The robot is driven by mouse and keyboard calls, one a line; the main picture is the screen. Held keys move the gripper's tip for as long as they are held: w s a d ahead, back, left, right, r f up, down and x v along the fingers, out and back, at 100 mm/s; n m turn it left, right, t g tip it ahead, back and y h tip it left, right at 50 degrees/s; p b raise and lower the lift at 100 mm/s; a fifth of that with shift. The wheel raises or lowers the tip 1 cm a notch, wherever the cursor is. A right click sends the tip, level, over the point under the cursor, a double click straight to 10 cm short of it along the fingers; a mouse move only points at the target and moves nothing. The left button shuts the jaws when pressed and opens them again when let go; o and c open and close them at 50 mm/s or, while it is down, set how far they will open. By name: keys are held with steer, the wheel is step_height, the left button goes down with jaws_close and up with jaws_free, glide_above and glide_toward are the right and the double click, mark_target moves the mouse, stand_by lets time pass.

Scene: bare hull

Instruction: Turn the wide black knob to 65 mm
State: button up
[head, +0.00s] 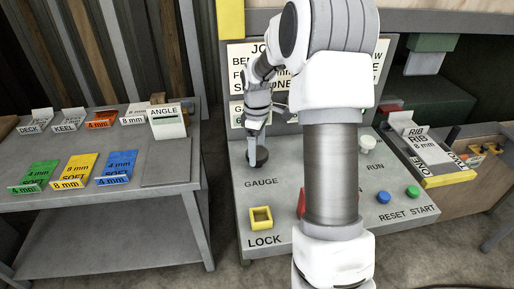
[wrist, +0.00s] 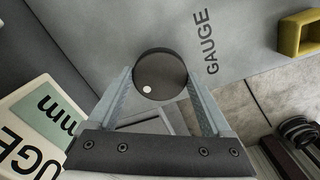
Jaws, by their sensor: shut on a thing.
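The wide black knob (head: 259,157) stands on the grey console beside the word GAUGE. In the wrist view the knob (wrist: 160,68) is a dark round disc with a white dot near its lower left edge. My gripper (head: 252,142) reaches down to it from above. In the wrist view one finger of my gripper (wrist: 159,80) is on each side of the knob, shut on it. The gauge display (wrist: 45,112) shows "mm" in green at the left of the wrist view, but its number is hidden.
A yellow square LOCK socket (head: 261,218) is in front of the knob. My arm covers part of the console and its sign. Blue (head: 383,197) and green (head: 412,191) buttons and a white RUN knob (head: 366,144) are to the right. A table (head: 165,176) with labelled cards stands at left.

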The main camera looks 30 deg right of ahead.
steer(key=shift+n, duration=0.3)
steer(key=o, duration=1.2)
steer(key=shift+c, duration=0.2)
steer(key=shift+r, duration=0.1)
step_height(320, 180, up, 17)
steer(key=shift+r, duration=0.2)
steer(key=shift+a, duration=0.1)
